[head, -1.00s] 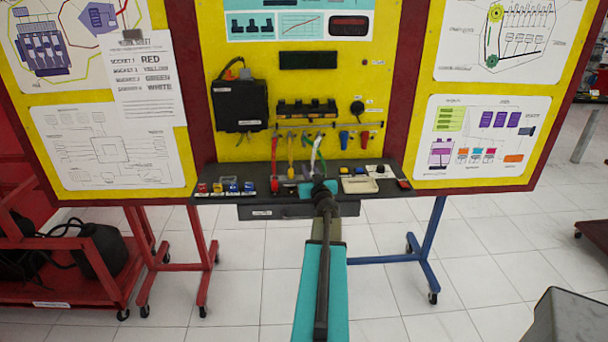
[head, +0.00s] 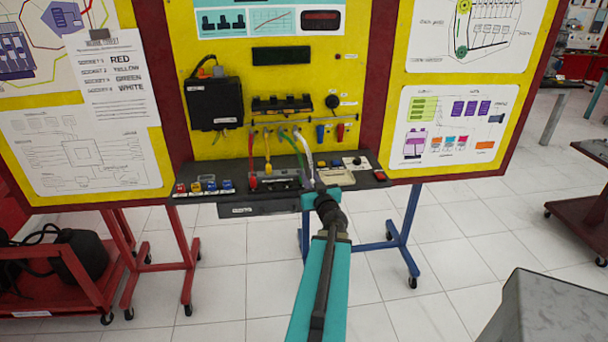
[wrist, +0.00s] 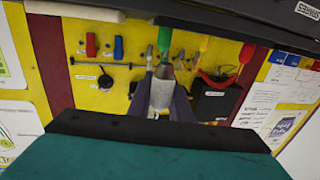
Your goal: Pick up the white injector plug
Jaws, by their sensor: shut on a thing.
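My gripper (head: 320,193) is at the front edge of the dark shelf, right of the socket block (head: 277,184). It is shut on the white injector plug; the white cable (head: 308,158) runs from the panel down to the jaws. In the wrist view, my gripper (wrist: 160,108) holds the pale plug (wrist: 160,93) between its fingers. In the head view the plug body is mostly hidden by my gripper. The red plug cable (head: 251,155), yellow plug cable (head: 267,152) and green plug cable (head: 300,152) hang left of the white one.
The dark shelf (head: 372,182) carries several coloured parts (head: 205,186) at left and small buttons at right. The yellow panel (head: 350,70) stands behind it. A red stand (head: 188,260) and blue stand (head: 404,240) are below. A grey surface (head: 545,310) is at lower right.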

